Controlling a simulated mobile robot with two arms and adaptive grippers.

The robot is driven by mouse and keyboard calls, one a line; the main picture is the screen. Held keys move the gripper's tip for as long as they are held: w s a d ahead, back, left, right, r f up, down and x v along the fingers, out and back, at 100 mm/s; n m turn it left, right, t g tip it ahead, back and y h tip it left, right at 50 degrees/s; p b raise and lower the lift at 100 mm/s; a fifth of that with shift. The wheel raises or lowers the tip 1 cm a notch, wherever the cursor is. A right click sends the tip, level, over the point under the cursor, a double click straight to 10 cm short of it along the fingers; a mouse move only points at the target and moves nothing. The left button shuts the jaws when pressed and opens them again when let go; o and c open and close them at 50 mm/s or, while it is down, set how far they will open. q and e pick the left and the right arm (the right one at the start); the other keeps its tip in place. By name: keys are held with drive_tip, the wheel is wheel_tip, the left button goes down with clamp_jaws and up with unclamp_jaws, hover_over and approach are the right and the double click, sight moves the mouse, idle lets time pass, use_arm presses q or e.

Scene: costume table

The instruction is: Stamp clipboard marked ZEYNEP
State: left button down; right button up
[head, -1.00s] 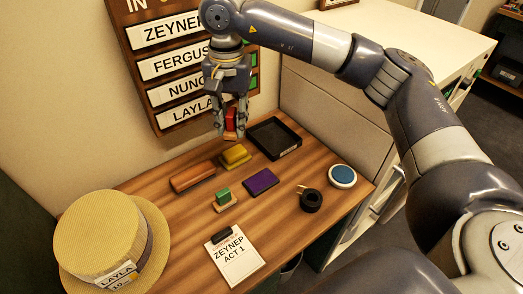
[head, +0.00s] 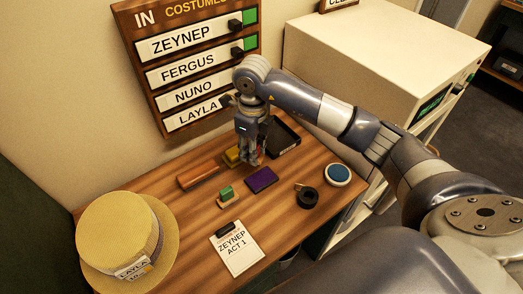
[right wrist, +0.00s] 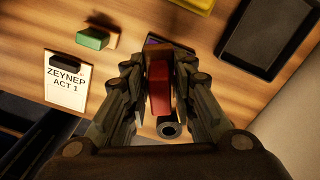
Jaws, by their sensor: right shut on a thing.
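The clipboard (head: 236,256) lies flat on the wooden desk, its sheet reading ZEYNEP ACT 1; it also shows at left in the right wrist view (right wrist: 66,88). My right gripper (head: 249,162) points down above the desk, behind the purple pad (head: 261,180). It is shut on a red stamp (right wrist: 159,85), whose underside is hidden. In the right wrist view the purple pad is mostly hidden behind the stamp and fingers. A green stamp (head: 226,196) and a yellow stamp (head: 231,156) stand nearby. My left gripper is out of view.
A round blue pad (head: 338,174) and a black tape roll (head: 307,197) are at the right. A black tray (head: 285,145) and wooden roller-like piece (head: 198,175) lie behind. A straw hat (head: 118,232) fills the left. The name board (head: 190,60) hangs on the wall.

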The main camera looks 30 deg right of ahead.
sight(261, 155)
drive_tip(key=m, duration=0.1)
drive_tip(key=s+d+f+m, duration=0.1)
drive_tip(key=m, duration=0.1)
drive_tip(key=f+m+p, duration=0.1)
drive_tip(key=m, duration=0.1)
drive_tip(key=shift+s+d, duration=0.2)
drive_tip(key=shift+d, duration=0.2)
drive_tip(key=shift+f+b, duration=2)
drive_tip(key=shift+f, duration=1.05)
drive_tip(key=shift+s+f+b, duration=0.1)
drive_tip(key=shift+f+b, duration=0.4)
drive_tip(key=shift+f, duration=0.1)
drive_tip(key=shift+r+p, duration=0.7)
drive_tip(key=shift+r, duration=0.25)
drive_tip(key=shift+r+p, duration=1.65)
drive_tip(key=shift+r, duration=0.95)
